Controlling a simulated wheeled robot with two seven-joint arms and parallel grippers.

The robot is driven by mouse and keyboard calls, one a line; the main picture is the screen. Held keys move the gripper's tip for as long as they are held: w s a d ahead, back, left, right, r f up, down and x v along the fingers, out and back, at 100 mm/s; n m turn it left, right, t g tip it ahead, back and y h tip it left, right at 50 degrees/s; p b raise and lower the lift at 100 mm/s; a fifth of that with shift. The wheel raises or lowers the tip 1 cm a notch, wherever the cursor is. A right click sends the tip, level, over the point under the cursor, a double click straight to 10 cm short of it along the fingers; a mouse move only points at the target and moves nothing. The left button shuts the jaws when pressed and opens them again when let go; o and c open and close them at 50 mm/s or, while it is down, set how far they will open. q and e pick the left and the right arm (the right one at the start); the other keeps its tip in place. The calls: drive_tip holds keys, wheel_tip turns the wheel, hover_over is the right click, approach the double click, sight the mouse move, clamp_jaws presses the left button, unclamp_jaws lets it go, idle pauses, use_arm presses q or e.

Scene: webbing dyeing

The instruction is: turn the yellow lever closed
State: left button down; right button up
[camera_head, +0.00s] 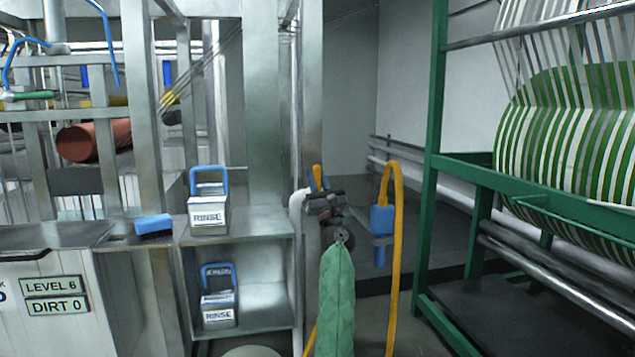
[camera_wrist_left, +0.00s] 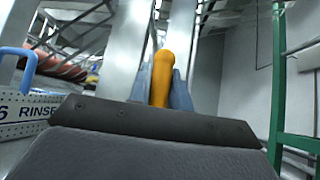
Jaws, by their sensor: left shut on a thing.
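The yellow lever (camera_head: 316,173) stands up just past my left gripper (camera_head: 319,184) in the head view, near the top of a white pipe. In the left wrist view the lever (camera_wrist_left: 162,78) is an upright orange-yellow handle between the two blue-grey fingers of my left gripper (camera_wrist_left: 162,92). The gripper is shut on it. The lever's base and the valve under it are hidden behind the gripper body. My left arm, in a green sleeve, comes up from below. My right gripper is in neither view.
A yellow hose (camera_head: 396,250) with a blue nozzle (camera_head: 382,220) hangs just right of my arm. A metal shelf (camera_head: 262,248) with two RINSE boxes (camera_head: 208,215) stands left. A green frame (camera_head: 427,160) with striped webbing is at the right.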

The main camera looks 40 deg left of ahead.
use_arm(q)
drive_tip(key=c, duration=1.3)
unclamp_jaws()
drive_tip(key=shift+f, duration=0.15)
drive_tip(key=b+v, duration=0.1)
drive_tip(key=v, duration=0.6)
drive_tip(key=shift+s+d+f, duration=0.15)
drive_tip(key=shift+d+f, duration=0.05)
